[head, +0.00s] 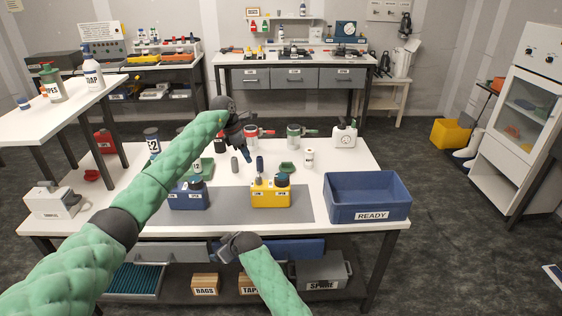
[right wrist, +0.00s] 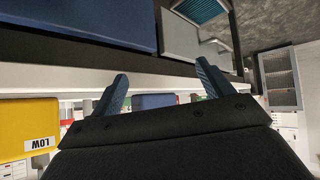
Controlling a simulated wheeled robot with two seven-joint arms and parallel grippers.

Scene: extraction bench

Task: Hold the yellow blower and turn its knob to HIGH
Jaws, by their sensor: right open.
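The yellow blower (head: 268,196) stands on the grey mat near the table's front, with a dark knob (head: 282,180) on its top right and small labels on its front. Part of its yellow body (right wrist: 22,122) shows upside down in the right wrist view, with a LOW label (right wrist: 40,143). My left gripper (head: 249,154) hangs above the table behind the blower, apart from it; whether its jaws are open is unclear. My right gripper (head: 218,248) is at the table's front edge, left of and below the blower; its two fingers (right wrist: 162,78) are spread and empty.
A similar blue device (head: 188,197) stands left of the blower on the mat (head: 228,207). A blue READY bin (head: 367,213) stands to the right. Bottles, pans and small dark items stand behind. A drawer (head: 170,252) and a lower shelf lie under the tabletop.

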